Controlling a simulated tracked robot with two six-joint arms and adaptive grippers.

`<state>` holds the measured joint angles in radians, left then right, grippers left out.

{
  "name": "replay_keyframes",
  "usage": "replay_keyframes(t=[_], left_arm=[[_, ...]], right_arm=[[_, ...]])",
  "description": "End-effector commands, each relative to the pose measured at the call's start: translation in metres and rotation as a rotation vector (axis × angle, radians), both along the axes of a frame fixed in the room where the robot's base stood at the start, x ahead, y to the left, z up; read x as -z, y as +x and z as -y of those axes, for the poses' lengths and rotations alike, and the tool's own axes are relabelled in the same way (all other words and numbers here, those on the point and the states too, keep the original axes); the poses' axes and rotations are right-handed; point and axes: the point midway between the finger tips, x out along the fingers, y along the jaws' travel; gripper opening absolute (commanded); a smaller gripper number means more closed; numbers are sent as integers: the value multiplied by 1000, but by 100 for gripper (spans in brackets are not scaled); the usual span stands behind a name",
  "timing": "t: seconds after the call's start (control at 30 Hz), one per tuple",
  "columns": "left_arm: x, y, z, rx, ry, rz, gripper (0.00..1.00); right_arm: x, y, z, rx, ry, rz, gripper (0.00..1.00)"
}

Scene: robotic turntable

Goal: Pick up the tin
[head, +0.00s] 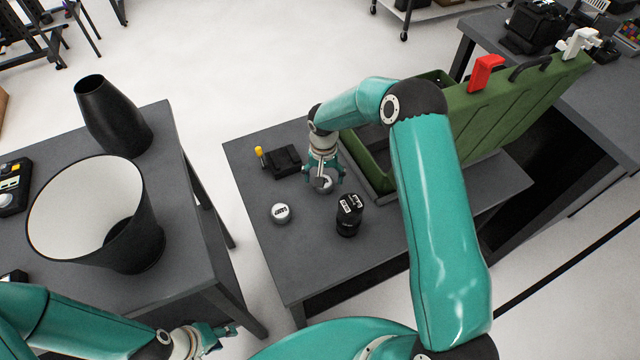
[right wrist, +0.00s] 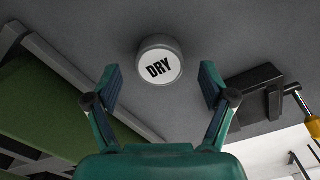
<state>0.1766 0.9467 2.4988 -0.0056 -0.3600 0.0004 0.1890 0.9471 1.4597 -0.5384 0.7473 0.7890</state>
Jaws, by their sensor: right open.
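A grey tin (right wrist: 160,67) with a pale lid marked "DRY" stands ahead of my right gripper (right wrist: 160,82) in the right wrist view, centred between its two fingers. The fingers are spread, with nothing between them. In the head view my right gripper (head: 323,183) points down over a small grey tin (head: 324,186), partly hidden by its fingers. A second small tin with a white lid (head: 281,213) stands to the left and nearer. A black canister (head: 348,222) with white lettering stands to the right and nearer. My left gripper (head: 215,338) is low at the bottom; its opening is unclear.
An open green case (head: 375,172) stands behind and right, with a red latch (head: 486,73). A black device with a yellow knob (head: 282,161) sits at the left rear. A left table holds a large bin (head: 128,235) and a dark vase (head: 112,118). The table's front left is clear.

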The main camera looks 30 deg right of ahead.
Motion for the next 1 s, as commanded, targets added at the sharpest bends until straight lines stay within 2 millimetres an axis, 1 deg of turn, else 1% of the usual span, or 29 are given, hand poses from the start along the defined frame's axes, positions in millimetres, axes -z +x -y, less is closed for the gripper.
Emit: replay_keyframes(t=[0.1, 0.2, 0.43, 0.67, 0.7, 0.77, 0.8, 0.83, 1.0], left_arm=[[-4, 0, 0, 0, 0, 0, 40], [-4, 0, 0, 0, 0, 0, 40], [-4, 0, 0, 0, 0, 0, 40], [-4, 0, 0, 0, 0, 0, 40], [-4, 0, 0, 0, 0, 0, 40], [-4, 0, 0, 0, 0, 0, 40], [-4, 0, 0, 0, 0, 0, 40], [-4, 0, 0, 0, 0, 0, 40], [-4, 0, 0, 0, 0, 0, 40]], right_arm=[[16, 0, 0, 1, 1, -2, 83], [22, 0, 0, -1, 0, 0, 83], [24, 0, 0, -1, -1, 1, 83], [23, 1, -1, -1, -1, 1, 44], [23, 1, -1, -1, -1, 1, 38], [23, 1, -1, -1, -1, 1, 28], [23, 1, -1, -1, -1, 1, 21], [23, 1, -1, -1, 0, 1, 18], [23, 1, -1, -2, 0, 1, 18]])
